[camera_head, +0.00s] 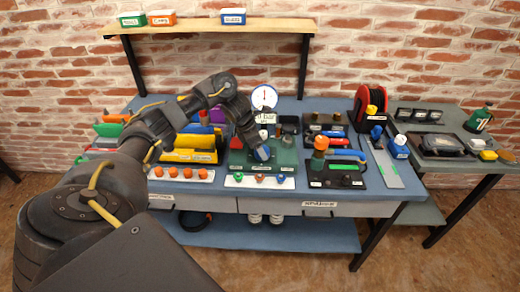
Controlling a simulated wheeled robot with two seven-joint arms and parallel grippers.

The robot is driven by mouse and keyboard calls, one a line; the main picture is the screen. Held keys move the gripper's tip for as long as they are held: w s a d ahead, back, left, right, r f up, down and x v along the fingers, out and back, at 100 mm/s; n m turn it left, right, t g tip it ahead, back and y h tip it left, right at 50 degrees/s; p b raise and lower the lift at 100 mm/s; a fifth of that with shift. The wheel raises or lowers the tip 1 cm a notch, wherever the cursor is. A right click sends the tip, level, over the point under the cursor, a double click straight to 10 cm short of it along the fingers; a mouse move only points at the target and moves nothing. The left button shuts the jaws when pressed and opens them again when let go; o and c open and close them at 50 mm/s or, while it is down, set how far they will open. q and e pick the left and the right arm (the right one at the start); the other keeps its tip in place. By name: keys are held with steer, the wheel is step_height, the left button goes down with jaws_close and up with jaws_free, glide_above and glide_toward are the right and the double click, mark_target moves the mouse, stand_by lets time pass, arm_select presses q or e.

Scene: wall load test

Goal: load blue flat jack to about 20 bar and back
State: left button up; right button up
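My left gripper (259,148) is at the green block (278,160) in the middle of the bench, over a small blue part (262,153). The fingers are small and dark, so I cannot tell whether they are shut on it. A round white gauge (264,97) with a red mark stands behind, above a label ending in "bar" whose figure is hard to read. I cannot pick out the blue flat jack for certain. My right gripper is not in view.
Yellow holders (190,156) with coloured plates stand left of the gripper. White strips with orange knobs (187,173) and coloured caps (260,181) line the front edge. A red hose reel (371,106) stands at the back right. A side table (450,127) holds further items.

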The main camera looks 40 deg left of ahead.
arm_select(q)
steer(key=shift+w+d+f, duration=0.15)
steer(key=shift+f, duration=0.3)
steer(key=c, duration=1)
steer(key=shift+o, duration=0.2)
steer(key=shift+n, duration=0.3)
